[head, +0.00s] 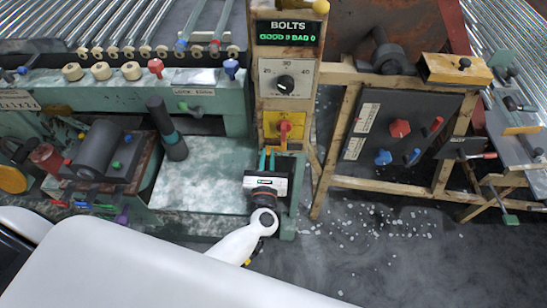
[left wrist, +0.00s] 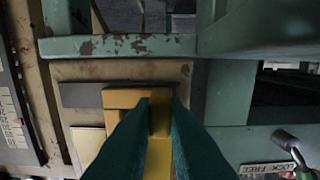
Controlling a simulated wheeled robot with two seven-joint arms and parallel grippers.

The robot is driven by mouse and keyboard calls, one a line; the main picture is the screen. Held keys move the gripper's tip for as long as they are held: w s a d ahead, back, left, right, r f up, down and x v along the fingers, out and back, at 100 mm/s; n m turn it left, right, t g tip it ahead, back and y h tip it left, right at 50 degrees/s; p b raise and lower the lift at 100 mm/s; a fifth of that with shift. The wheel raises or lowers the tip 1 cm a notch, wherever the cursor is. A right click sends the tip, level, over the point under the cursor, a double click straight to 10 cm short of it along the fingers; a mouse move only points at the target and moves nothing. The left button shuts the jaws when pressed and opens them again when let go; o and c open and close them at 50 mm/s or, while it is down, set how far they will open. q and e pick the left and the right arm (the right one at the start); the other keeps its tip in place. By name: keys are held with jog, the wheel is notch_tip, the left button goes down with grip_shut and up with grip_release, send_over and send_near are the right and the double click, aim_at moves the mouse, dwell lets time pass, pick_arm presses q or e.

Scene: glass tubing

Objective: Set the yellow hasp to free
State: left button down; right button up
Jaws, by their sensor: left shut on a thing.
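The yellow hasp (left wrist: 124,98) shows in the left wrist view on a worn beige board, with a dark strip beside it. The two teal fingers of my left gripper (left wrist: 160,103) are closed on its yellow bar, which runs down between them. In the head view my left gripper (head: 266,160) is at the foot of the wooden post, its fingers pointing away from me, below a yellow plate (head: 291,118) with a red-orange knob. In that view I cannot make out the hasp between the fingers. My right gripper is not in view.
A LOCK FREE label (left wrist: 265,168) sits beside a grey-tipped handle (left wrist: 290,142). A green rail (left wrist: 120,46) crosses the top of the wrist view. The green bench (head: 205,185) is left of my gripper. A dark panel with knobs (head: 370,160) stands right, above littered floor.

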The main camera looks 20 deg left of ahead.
pick_arm(q)
jog(key=c, duration=1.4)
grip_release()
jog(key=shift+s+a, duration=0.1)
jog(key=shift+a, duration=0.2)
jog(key=shift+c, duration=0.2)
jog(key=b+v, duration=0.2)
jog(key=v, duration=1)
